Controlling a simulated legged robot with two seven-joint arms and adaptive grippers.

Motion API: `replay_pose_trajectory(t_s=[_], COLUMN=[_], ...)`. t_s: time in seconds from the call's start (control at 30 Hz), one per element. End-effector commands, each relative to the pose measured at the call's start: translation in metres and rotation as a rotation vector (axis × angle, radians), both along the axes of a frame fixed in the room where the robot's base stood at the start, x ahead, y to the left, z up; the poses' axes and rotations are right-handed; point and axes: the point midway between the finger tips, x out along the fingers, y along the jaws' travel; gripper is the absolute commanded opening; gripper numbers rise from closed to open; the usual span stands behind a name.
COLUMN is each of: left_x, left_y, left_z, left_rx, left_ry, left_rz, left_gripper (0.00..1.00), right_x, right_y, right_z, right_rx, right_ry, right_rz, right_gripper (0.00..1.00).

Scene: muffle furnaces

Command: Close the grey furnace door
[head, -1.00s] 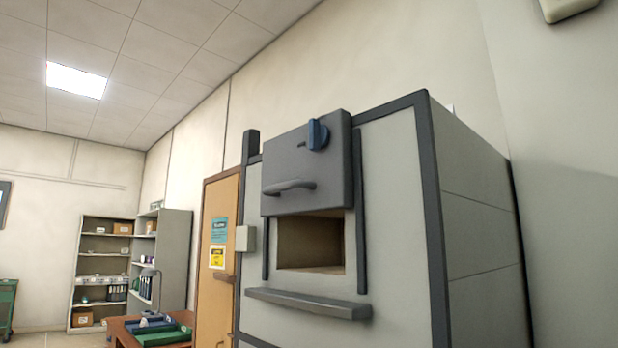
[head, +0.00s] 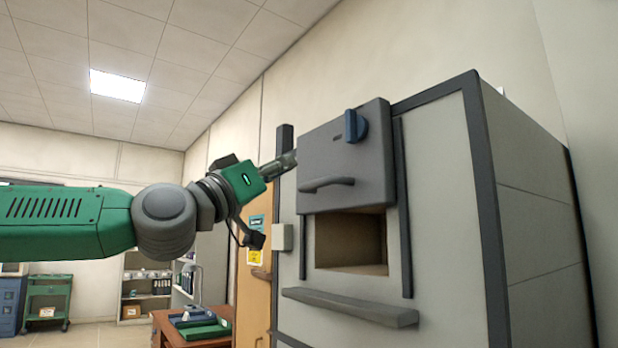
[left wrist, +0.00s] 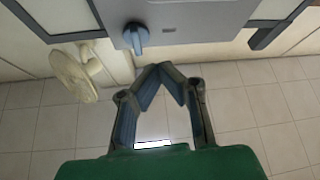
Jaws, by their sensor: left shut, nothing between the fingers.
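The grey furnace door (head: 345,185) is raised above the furnace's dark rectangular opening (head: 350,243), which shows open below it. The door has a curved grey handle (head: 327,184) low on its left and a blue knob (head: 355,126) near its top. My left gripper (head: 290,160) reaches in from the left, beside the door's left edge; whether it touches cannot be told. In the left wrist view its fingers (left wrist: 161,70) meet at the tips, shut and empty, with a grey panel (left wrist: 200,18) and blue knob (left wrist: 136,38) beyond them. My right gripper is not in view.
A grey ledge (head: 350,307) juts out below the opening. A small pale box (head: 282,237) sits on the furnace's left side. A brown table (head: 168,325) with green items stands lower left. Shelves (head: 147,292) and a green cart (head: 48,300) are farther back.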

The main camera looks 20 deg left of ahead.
Motion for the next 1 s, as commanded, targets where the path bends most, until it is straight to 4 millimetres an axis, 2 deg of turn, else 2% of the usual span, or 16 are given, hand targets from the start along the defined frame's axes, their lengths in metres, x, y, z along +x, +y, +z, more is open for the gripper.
replay_pose_trajectory(t_s=[0.43, 0.6, 0.7, 1.0], left_x=[0.068, 0.068, 0.068, 0.068], left_y=[-0.040, -0.047, -0.049, -0.051], left_z=[0.045, 0.018, 0.009, 0.004], left_rx=[0.000, -0.001, 0.000, -0.001], left_ry=[0.005, 0.008, 0.006, 0.003], left_rz=[-0.001, -0.003, -0.002, -0.001], left_gripper=[0.00, 0.00, 0.00, 0.00], right_x=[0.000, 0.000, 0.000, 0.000], right_y=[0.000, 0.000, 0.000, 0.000], right_z=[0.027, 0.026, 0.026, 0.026], right_rx=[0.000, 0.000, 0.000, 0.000], right_ry=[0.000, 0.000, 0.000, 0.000], right_rz=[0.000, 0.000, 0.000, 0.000], right_gripper=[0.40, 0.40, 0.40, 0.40])
